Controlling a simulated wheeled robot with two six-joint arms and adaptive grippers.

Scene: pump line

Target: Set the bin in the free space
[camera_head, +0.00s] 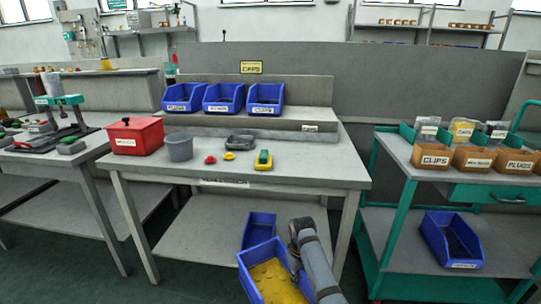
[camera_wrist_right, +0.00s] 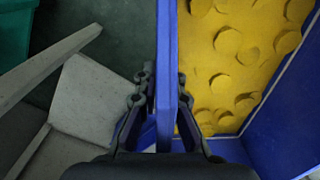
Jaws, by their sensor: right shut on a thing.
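A blue bin with yellow contents (camera_head: 243,262) is at the bottom of the head view, in front of the bench. My right gripper (camera_wrist_right: 165,80) is shut on one side wall of this bin, with a finger on each side of the wall; the yellow contents also show in the right wrist view. In the head view my right arm covers part of the bin's right side. Three labelled blue bins (camera_head: 183,97) stand in a row on the bench's raised ledge (camera_head: 309,118). The ledge is bare to the right of them, above a small white label. My left gripper is not in view.
A red box (camera_head: 137,136), a grey cup (camera_head: 179,149), a dark tray (camera_head: 240,143) and a yellow-green device (camera_head: 263,160) are on the bench. Another blue bin (camera_head: 259,229) is at the lower shelf. A cart (camera_head: 395,150) with brown boxes stands to the right.

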